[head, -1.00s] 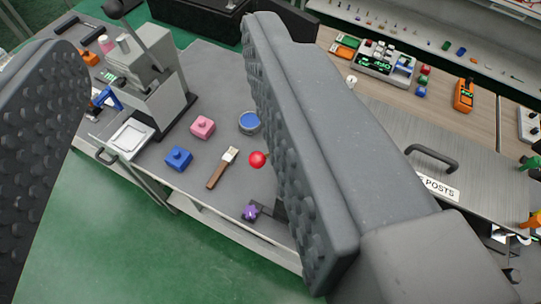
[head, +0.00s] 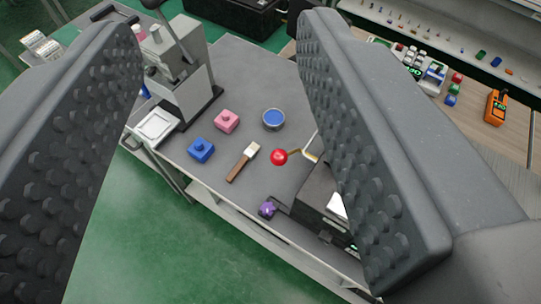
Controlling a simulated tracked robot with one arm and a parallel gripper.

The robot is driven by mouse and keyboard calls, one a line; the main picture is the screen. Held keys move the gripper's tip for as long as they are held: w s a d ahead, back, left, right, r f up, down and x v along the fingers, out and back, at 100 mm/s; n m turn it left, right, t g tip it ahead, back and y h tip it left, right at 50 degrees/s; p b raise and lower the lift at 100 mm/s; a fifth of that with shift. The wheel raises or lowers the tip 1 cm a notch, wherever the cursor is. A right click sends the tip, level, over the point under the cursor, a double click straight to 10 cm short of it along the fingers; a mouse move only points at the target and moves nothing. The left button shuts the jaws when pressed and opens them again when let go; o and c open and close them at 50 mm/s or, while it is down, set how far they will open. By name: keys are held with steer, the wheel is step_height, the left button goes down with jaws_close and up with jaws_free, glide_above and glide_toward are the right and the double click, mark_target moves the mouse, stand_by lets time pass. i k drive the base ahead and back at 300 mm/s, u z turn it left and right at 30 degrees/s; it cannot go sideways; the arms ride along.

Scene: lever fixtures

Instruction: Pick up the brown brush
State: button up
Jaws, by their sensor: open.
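The brown brush (head: 243,163) lies flat on the grey table (head: 262,85), its brown handle toward the lower left and its pale bristle end toward the upper right. My gripper (head: 225,150) is open and empty, with its two dark studded fingers at the left and right of the picture. The brush shows between the fingers but lies well beyond them, not touched by either.
Near the brush are a blue block (head: 201,151), a pink block (head: 226,121), a blue-topped round tin (head: 273,119), a red ball-ended lever (head: 279,157) and a purple piece (head: 267,209). A grey press-like machine (head: 182,90) stands at left. Green floor lies in front.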

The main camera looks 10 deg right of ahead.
mark_target(250, 152)
steer(key=u, duration=0.45)
steer(key=k, duration=1.1)
steer(key=u, duration=0.2)
steer(key=i, duration=1.65)
steer(key=z, duration=0.75)
